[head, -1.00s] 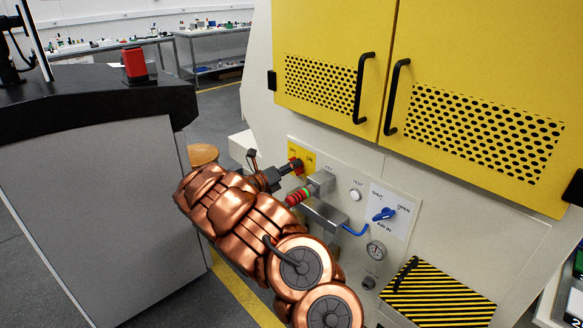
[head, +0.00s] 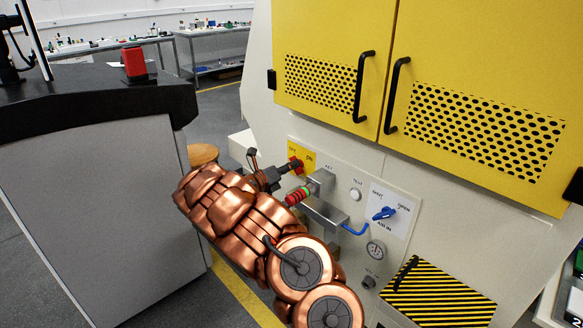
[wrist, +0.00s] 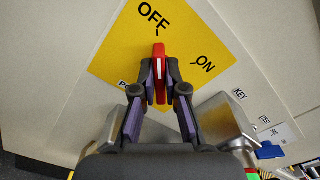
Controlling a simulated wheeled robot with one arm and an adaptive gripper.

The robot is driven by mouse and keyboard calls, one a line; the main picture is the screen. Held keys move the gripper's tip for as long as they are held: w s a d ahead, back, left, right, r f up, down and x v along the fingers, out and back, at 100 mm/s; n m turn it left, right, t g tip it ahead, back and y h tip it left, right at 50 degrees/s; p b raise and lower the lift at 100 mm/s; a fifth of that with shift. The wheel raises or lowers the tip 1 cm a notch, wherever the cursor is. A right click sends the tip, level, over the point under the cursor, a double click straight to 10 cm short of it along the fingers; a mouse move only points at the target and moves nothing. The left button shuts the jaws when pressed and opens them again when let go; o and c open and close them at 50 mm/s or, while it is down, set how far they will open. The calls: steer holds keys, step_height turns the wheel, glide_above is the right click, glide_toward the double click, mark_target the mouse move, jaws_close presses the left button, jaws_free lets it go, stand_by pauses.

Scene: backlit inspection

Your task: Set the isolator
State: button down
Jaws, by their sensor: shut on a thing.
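The isolator is a red handle (wrist: 160,66) on a yellow plate (wrist: 118,50) marked OFF and ON, on the pale machine front. In the wrist view the handle's white line points up toward OFF. My gripper (wrist: 160,76) is shut on the red handle, one finger on each side. In the head view my gripper (head: 287,169) reaches the red handle (head: 296,163) from the left, and my copper arm covers the panel's lower left.
Yellow doors (head: 480,90) with black handles are above. A grey cabinet (head: 100,200) stands left.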

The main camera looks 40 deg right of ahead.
steer(key=m+b, duration=0.2)
steer(key=m, duration=0.1)
steer(key=shift+f+m, duration=0.15)
steer(key=shift+m, duration=0.15)
steer(key=m+b, duration=0.5)
steer(key=shift+s, duration=0.15)
steer(key=m+b, duration=0.5)
steer(key=shift+s+f+m, duration=0.1)
steer(key=shift+s+m, duration=0.05)
steer(key=shift+m, duration=0.15)
steer(key=shift+m+b, duration=1.4)
steer(key=shift+m, duration=0.2)
steer(key=shift+r, duration=0.2)
steer(key=c, duration=1.2)
jaws_free()
